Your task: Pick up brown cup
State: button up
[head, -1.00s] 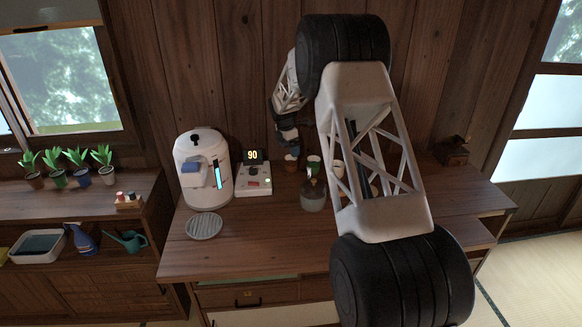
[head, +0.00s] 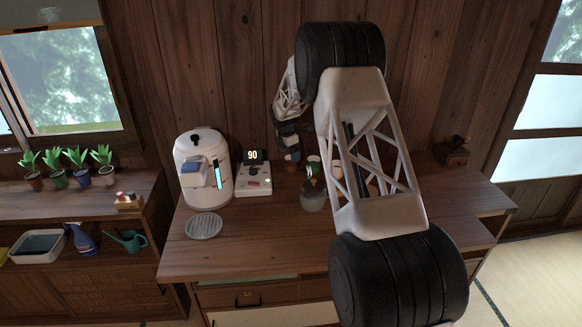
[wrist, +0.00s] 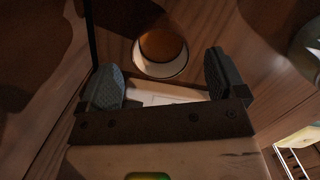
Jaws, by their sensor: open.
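The brown cup (head: 291,166) stands toward the back of the wooden desk (head: 260,250), mostly hidden by my gripper (head: 290,150), which hangs just above it in the head view. In the wrist view, a round brown cup (wrist: 161,45) with a pale ring around it lies ahead of the open fingers of my gripper (wrist: 160,72), about midway between them. Nothing is held. I cannot tell how far above the cup the fingertips are.
A green cup (head: 314,163) stands close to the right, with a grey pot (head: 312,195) in front. A white dispenser (head: 202,170) and a panel reading 90 (head: 253,178) stand left. A grey round grate (head: 204,226) lies in front. The desk's front is clear.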

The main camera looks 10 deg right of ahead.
jog(key=shift+w+d+f, duration=0.1)
jog(key=shift+d+f, duration=0.1)
jog(key=shift+f, duration=1.1)
jog(key=shift+d+f, duration=0.15)
jog(key=shift+f, duration=1.1)
jog(key=c, duration=1.1)
jog(key=shift+r, duration=0.35)
notch_tip(320, 180, up, 9)
jog(key=shift+r, duration=0.15)
